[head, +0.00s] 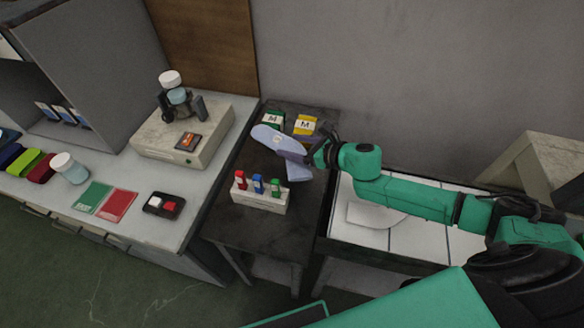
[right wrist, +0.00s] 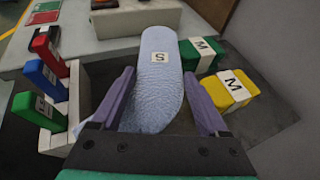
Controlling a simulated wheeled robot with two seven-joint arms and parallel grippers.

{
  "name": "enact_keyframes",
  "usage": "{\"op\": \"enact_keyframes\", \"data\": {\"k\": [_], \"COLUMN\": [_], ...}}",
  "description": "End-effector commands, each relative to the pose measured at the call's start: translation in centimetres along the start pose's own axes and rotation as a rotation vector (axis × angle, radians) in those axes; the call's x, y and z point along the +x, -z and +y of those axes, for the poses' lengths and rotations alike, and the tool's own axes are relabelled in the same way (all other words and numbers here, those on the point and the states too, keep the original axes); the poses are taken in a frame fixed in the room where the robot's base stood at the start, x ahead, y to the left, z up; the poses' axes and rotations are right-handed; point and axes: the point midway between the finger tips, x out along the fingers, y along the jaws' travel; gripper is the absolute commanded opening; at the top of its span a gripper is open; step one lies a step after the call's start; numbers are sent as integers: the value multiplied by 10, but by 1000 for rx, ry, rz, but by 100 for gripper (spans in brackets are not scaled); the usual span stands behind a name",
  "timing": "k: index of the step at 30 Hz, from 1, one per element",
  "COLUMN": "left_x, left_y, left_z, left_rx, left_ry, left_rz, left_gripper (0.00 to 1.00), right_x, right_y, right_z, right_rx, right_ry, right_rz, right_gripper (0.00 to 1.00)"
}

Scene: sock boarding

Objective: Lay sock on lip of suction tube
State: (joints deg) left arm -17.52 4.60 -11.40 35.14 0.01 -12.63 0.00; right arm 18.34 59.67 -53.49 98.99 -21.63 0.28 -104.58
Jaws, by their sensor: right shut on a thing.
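A light blue sock (head: 270,138) with a white tag is held over the dark table by my right gripper (head: 303,157). In the right wrist view the sock (right wrist: 158,95) hangs between the two purple fingers of the right gripper (right wrist: 160,88), with its "S" tag facing the camera. The sock's lower end is partly hidden by the gripper body. I cannot pick out a suction tube in either view. My left gripper is not in view.
A white rack (head: 259,197) with red, blue and green pieces stands at the dark table's front. Green (head: 273,119) and yellow (head: 305,126) "M" packs lie behind the sock. A beige box (head: 181,130) holding a jar stands on the left counter. White tiles (head: 420,240) lie right.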

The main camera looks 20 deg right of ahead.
Motion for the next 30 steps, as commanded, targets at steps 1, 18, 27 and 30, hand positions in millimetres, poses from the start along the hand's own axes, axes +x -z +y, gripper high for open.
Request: {"op": "enact_keyframes", "data": {"k": [1,18,27,30], "left_x": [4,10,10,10], "left_y": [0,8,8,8], "left_z": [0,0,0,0], "left_rx": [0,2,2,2], "left_ry": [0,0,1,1], "left_rz": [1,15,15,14], "left_gripper": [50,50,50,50], "right_x": [6,32,32,30], "right_y": [14,75,75,75], "right_z": [1,0,0,0], "right_rx": [7,-3,-3,-2], "right_ry": [-2,-1,-1,-1], "right_rz": [0,0,0,0], "right_gripper": [25,25,100,100]}}
